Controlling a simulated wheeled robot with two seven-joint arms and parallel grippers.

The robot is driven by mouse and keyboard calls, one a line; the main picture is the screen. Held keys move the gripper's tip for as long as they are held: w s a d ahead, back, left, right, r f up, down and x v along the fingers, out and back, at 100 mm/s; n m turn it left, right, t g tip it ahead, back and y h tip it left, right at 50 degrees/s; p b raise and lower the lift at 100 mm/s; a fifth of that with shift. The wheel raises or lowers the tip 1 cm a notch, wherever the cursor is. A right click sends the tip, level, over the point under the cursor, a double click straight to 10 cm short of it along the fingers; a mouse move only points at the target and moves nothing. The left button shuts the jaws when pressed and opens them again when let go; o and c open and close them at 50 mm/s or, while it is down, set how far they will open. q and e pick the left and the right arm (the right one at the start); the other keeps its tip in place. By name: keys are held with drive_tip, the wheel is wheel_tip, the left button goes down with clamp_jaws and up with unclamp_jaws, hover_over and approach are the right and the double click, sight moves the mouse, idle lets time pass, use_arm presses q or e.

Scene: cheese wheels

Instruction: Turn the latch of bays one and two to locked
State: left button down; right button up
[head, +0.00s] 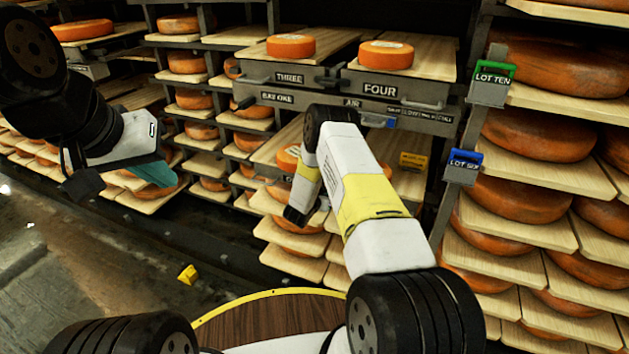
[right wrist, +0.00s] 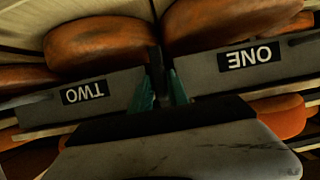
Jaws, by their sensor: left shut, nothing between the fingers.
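My left gripper (head: 155,173) hangs at the left of the head view, shut and empty, well away from the bays. In the right wrist view the picture is upside down. The sign of bay one (right wrist: 249,57) and the sign of bay two (right wrist: 86,92) sit on grey shelf fronts. My right gripper's two teal fingers (right wrist: 161,92) are between the signs, apart, with a dark upright bar in line with their gap. I cannot tell whether they touch it. Neither latch can be made out. In the head view my right arm covers much of the lower bays.
Bays three (head: 289,78) and four (head: 380,88) are above, with small cheese wheels (head: 290,46) on boards. A lot ten tag (head: 494,78) and a lot six tag (head: 463,161) hang at the right rack. A yellow block (head: 188,274) lies on the floor, with open floor at left.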

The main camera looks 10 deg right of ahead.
clamp_jaws()
drive_tip(key=m+t+y, duration=0.1)
drive_tip(key=m, duration=0.1)
drive_tip(key=shift+s+d+m, duration=0.1)
drive_tip(key=shift+m, duration=0.3)
drive_tip(key=m+t+y, duration=0.1)
drive_tip(key=m, duration=0.2)
drive_tip(key=shift+d+f+t+y, duration=0.1)
drive_tip(key=shift+f+t+y, duration=0.05)
drive_tip(key=shift+t+y, duration=0.25)
drive_tip(key=m+t+y, duration=0.1)
drive_tip(key=m+t, duration=0.1)
drive_tip(key=m, duration=0.2)
drive_tip(key=shift+s+f, duration=0.1)
drive_tip(key=shift+m+t, duration=0.8)
drive_tip(key=shift+m, duration=1)
